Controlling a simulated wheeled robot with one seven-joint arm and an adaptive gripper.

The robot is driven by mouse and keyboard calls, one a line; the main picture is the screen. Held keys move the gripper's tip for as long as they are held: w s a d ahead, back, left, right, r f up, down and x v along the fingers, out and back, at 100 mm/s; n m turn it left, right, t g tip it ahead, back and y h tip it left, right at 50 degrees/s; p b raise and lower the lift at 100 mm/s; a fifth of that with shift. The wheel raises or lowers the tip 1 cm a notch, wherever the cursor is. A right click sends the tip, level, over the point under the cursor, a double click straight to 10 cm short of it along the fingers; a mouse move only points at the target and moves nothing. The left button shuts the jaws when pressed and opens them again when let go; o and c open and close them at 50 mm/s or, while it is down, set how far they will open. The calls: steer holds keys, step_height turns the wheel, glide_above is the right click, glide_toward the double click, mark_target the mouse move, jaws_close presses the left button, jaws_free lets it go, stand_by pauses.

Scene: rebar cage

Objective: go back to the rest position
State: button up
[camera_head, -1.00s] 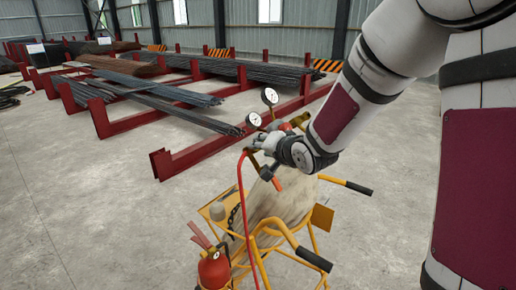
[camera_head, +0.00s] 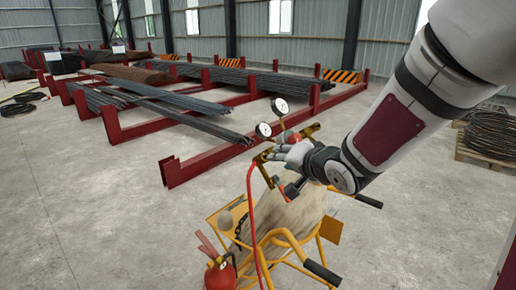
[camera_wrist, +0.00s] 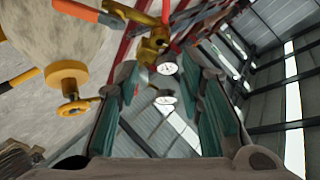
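My gripper (camera_head: 292,156) is beside the regulator with two round gauges (camera_head: 264,129) at the top of a gas cylinder (camera_head: 290,212) on a yellow cart (camera_head: 330,230). In the wrist view my gripper (camera_wrist: 160,105) has its two teal-padded fingers well apart. The gauges (camera_wrist: 167,68) and the brass valve (camera_wrist: 152,42) show between and beyond the fingers. I cannot tell whether a finger touches the regulator. My arm comes in from the upper right of the head view.
A red fire extinguisher (camera_head: 220,272) hangs at the cart's left, and a red hose (camera_head: 252,215) runs down in front. Red racks (camera_head: 200,165) with rebar (camera_head: 180,112) stand behind. A wire coil (camera_head: 490,135) on a pallet is at right.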

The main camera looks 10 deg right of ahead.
steer(key=s+a+f+n+g+h+b, duration=0.1)
steer(key=s+n+g+b, duration=0.6)
steer(key=s, duration=1.2)
steer(key=shift+s+a+f+n+h, duration=0.4)
steer(key=shift+f+n+h, duration=0.1)
